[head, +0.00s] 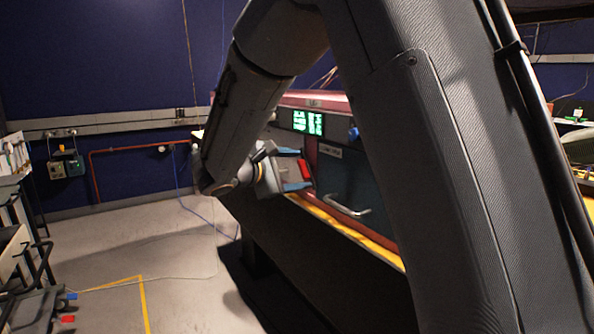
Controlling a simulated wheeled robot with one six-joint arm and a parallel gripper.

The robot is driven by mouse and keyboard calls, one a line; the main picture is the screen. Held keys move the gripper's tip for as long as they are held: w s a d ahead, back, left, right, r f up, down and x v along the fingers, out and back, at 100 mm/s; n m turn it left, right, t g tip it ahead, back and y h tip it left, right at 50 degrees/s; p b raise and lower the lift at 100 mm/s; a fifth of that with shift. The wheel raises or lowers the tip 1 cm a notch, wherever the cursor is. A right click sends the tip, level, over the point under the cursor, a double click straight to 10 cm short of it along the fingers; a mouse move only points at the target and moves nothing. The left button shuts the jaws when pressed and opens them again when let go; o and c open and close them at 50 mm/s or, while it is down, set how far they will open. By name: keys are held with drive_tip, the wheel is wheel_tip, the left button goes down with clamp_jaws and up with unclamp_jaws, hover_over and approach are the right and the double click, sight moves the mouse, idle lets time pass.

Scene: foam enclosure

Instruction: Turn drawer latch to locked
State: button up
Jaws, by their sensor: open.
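My gripper (304,168) is in front of the cabinet's left part in the head view, with its two blue-tipped fingers apart, one above the other. A small red part (304,169) shows between the fingers. I cannot tell whether it is the drawer latch or whether the fingers touch it. To its right is a dark teal drawer front (345,180) with a pale bar handle (350,210). The drawer looks closed. No other part is clearly a latch, and my arm hides the front's right side.
The red-topped cabinet has green lit displays (307,122) and a blue knob (354,133) above the drawer. A yellow edge (350,233) runs below. A cart with shelves (15,240) stands at the left. The grey floor (150,225) between is mostly clear, with thin cables.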

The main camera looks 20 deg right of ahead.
drive_tip(key=c, duration=1)
drive_tip(key=shift+c, duration=0.2)
drive_tip(key=shift+r+p, duration=0.1)
drive_tip(key=shift+p, duration=0.35)
drive_tip(key=n+g+p, duration=0.1)
drive_tip(key=p, duration=0.1)
drive_tip(key=shift+r+p, duration=0.2)
drive_tip(key=shift+p, duration=0.2)
drive_tip(key=n+g+p, duration=0.1)
drive_tip(key=n+p, duration=0.1)
drive_tip(key=p, duration=0.2)
drive_tip(key=shift+w+r, duration=0.1)
drive_tip(key=n+g+p, duration=0.1)
drive_tip(key=n+p, duration=0.1)
drive_tip(key=p, duration=0.1)
drive_tip(key=shift+w, duration=0.15)
drive_tip(key=shift+w+a+n+g+h+p, duration=0.15)
drive_tip(key=shift+n+g+h+p, duration=0.25)
drive_tip(key=shift+n+g+p, duration=1)
drive_tip(key=shift+t+p, duration=0.4)
